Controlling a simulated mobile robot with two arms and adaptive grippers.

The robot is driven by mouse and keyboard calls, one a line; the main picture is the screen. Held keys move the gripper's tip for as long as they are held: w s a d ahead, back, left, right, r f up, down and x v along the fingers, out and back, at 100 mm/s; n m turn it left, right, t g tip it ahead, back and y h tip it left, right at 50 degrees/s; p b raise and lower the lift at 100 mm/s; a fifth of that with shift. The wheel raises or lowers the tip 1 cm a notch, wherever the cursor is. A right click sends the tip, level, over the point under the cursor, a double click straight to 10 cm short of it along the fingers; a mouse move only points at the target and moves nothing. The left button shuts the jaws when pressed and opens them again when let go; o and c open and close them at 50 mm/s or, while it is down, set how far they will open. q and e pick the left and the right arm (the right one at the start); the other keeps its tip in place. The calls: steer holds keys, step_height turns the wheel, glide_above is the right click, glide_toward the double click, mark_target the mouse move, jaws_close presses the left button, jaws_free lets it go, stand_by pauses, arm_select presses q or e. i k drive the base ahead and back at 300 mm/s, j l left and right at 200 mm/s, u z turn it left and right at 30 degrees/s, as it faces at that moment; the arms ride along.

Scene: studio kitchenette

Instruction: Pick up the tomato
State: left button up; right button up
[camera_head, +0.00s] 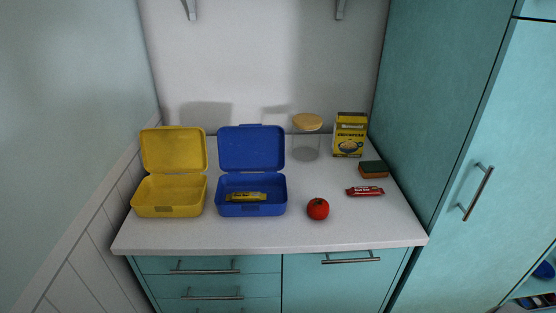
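A red tomato (318,209) with a small dark top sits on the white countertop (265,235), right of the blue lunchbox and near the counter's front edge. Nothing touches it and it is fully visible. Neither of my grippers shows in the head view.
An open yellow lunchbox (168,209) and an open blue lunchbox (250,210) holding a yellow bar (246,197) stand left. A red bar (365,191), sponge (373,169), yellow box (350,135) and lidded glass jar (306,145) stand right and behind. A tall teal cabinet (450,120) borders the right.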

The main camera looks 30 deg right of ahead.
mark_target(318, 208)
steer(key=z, duration=1.25)
